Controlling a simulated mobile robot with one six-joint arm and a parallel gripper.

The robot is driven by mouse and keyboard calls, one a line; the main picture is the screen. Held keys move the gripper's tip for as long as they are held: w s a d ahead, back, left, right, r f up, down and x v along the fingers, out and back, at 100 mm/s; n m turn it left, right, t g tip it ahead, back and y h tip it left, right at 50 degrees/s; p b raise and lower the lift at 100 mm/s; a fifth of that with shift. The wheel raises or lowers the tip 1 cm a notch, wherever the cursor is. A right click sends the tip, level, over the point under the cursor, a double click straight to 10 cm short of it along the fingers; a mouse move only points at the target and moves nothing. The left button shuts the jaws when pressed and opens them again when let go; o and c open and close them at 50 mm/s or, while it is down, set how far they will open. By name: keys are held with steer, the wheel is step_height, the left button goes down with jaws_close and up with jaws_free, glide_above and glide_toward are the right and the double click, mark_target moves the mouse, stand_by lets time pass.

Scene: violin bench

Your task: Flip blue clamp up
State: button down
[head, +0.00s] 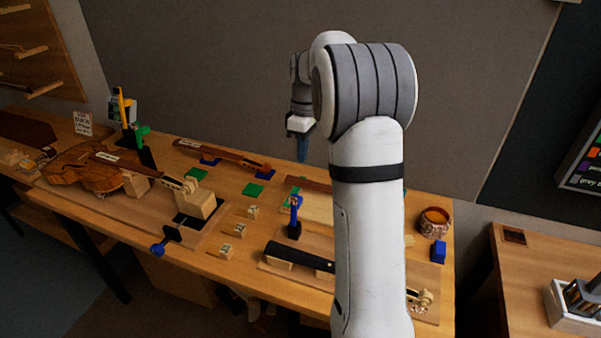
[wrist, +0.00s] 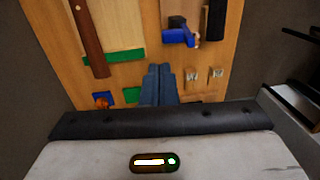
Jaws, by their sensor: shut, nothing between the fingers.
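The blue clamp (head: 295,207) stands on the bench near its middle, in front of the far rows of parts. Its blue part rises from a dark base and looks roughly upright in the head view. In the wrist view the blue clamp (wrist: 179,39) shows near the top, with a dark part beside it. My gripper (head: 302,152) hangs above the far side of the bench, well apart from the clamp. Its blue fingers are together and empty, and in the wrist view (wrist: 158,82) they point toward the bench.
A violin body (head: 88,168) lies at the left of the bench. A dark fingerboard (head: 300,257) lies in front of the clamp. Small wooden blocks (head: 240,230) and green pads (head: 253,189) surround it. A round container (head: 434,222) stands at the right. My arm hides part of the bench.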

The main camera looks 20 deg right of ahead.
steer(key=shift+w+d+r, duration=0.1)
steer(key=shift+w+r, duration=0.05)
steer(key=shift+r, duration=0.6)
steer(key=shift+w+d+r, duration=0.1)
steer(key=shift+r, duration=0.6)
